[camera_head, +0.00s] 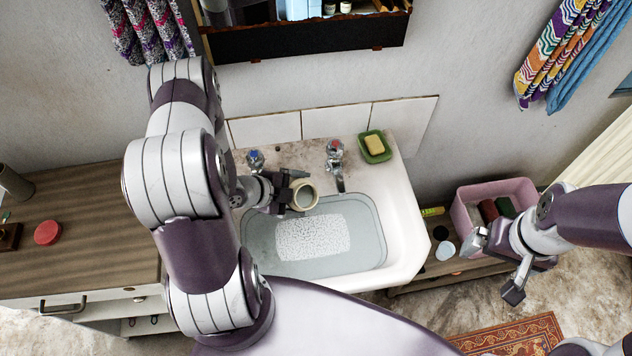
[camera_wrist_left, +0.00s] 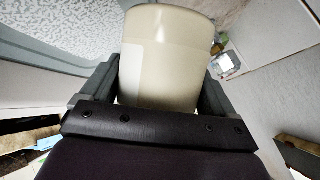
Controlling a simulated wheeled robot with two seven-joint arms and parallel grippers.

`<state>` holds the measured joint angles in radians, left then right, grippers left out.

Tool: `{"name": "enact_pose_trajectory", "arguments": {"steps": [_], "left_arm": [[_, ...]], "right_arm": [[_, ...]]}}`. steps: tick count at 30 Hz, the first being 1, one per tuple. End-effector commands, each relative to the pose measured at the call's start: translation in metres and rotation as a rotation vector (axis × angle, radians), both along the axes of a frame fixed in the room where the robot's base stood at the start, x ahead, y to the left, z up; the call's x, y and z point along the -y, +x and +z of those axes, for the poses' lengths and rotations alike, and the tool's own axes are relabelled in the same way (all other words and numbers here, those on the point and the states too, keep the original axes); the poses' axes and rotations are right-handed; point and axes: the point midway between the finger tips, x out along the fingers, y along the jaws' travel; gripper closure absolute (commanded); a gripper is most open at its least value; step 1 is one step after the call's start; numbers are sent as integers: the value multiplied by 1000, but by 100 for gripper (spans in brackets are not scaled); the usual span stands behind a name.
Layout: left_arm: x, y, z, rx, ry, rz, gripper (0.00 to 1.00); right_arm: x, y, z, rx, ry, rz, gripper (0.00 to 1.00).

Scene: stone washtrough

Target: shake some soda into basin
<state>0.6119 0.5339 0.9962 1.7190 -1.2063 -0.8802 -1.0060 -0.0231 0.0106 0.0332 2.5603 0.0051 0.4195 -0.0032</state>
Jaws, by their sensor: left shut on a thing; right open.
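My left gripper (camera_head: 287,190) is shut on a cream cylindrical tub (camera_head: 305,196), likely the soda container, and holds it over the back part of the basin (camera_head: 402,240). In the left wrist view the tub (camera_wrist_left: 160,60) sits between the two fingers. In the head view I see its round rim, with a light inside. The basin holds greyish water with a white speckled patch (camera_head: 313,237) in it. I cannot tell whether this is powder or a mat. My right gripper (camera_head: 498,268) is open and empty, to the right of the basin.
Two taps (camera_head: 335,155) stand at the basin's back edge. A green dish (camera_head: 375,147) with yellow soap sits on the back right corner. A wooden cabinet (camera_head: 90,230) with a red lid (camera_head: 47,232) is at left. A pink tub (camera_head: 470,215) stands on a low shelf at right.

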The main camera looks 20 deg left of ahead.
Motion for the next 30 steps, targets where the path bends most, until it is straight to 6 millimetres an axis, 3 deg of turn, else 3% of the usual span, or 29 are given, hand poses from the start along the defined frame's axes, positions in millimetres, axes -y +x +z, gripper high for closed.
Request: {"name": "enact_pose_trajectory", "arguments": {"steps": [4,12,17,21,30], "left_arm": [[0,0,6,-40,-66,-2,69],[1,1,2,-125,-208,-3,69],[1,1,-5,-147,-244,-2,69],[1,0,-1,-204,-336,-3,69],[8,-4,-11,-392,-645,-4,69]], "right_arm": [[0,0,16,0,0,0,0],[0,0,20,0,0,0,0],[0,0,-4,0,0,0,0],[0,0,-1,0,0,0,0],[0,0,-21,0,0,0,0]]}}
